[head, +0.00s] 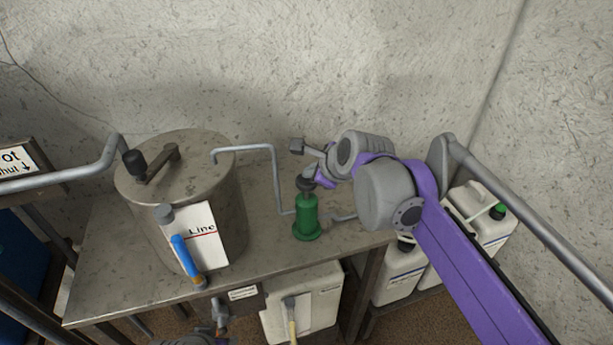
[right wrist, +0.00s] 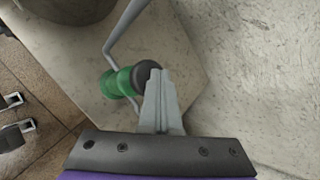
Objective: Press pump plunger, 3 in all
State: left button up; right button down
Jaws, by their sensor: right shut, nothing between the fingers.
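The green pump (head: 307,220) stands upright on the metal table, with a dark round plunger knob (head: 305,184) on top. My right gripper (head: 310,172) is at the top of the knob, shut and empty. In the right wrist view, the shut fingertips (right wrist: 157,78) are right beside the dark knob (right wrist: 143,72), overlapping its edge; whether they touch cannot be told. The green body (right wrist: 117,83) shows beyond. My left gripper (head: 220,313) is low at the bottom edge of the head view; its two fingers (right wrist: 16,114) appear apart in the right wrist view.
A large metal tank (head: 182,170) with a labelled front and blue-orange handle stands left on the table (head: 110,260). A bent grey pipe (head: 275,165) runs from tank to pump. White canisters (head: 480,215) stand right, and a white container (head: 300,300) below. A wall is behind.

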pick_arm(q)
jog(key=shift+s+f+b, duration=0.2)
jog(key=shift+f+b, duration=0.45)
jog(key=shift+f, duration=0.1)
pick_arm(e)
jog(key=shift+f, duration=1.3)
jog(key=shift+r, duration=0.1)
pick_arm(q)
jog(key=shift+w+r+p, duration=0.3)
jog(key=shift+r+p, duration=0.5)
jog(key=shift+r, duration=0.2)
jog(key=shift+w+r+p, duration=0.3)
jog(key=shift+r+p, duration=0.45)
jog(key=shift+r, duration=0.2)
pick_arm(e)
jog(key=shift+w+r, duration=0.1)
jog(key=shift+r, duration=2.15)
jog(key=shift+r+p, duration=0.35)
jog(key=shift+r, duration=0.25)
pick_arm(q)
jog(key=shift+t, duration=0.3)
jog(key=r, duration=0.1)
jog(key=w+r+p, duration=0.1)
jog(key=r+p, duration=0.1)
jog(key=r, duration=0.1)
jog(key=shift+w, duration=0.3)
pick_arm(e)
notch_tip(320, 180, up, 4)
jog(key=shift+f, duration=0.15)
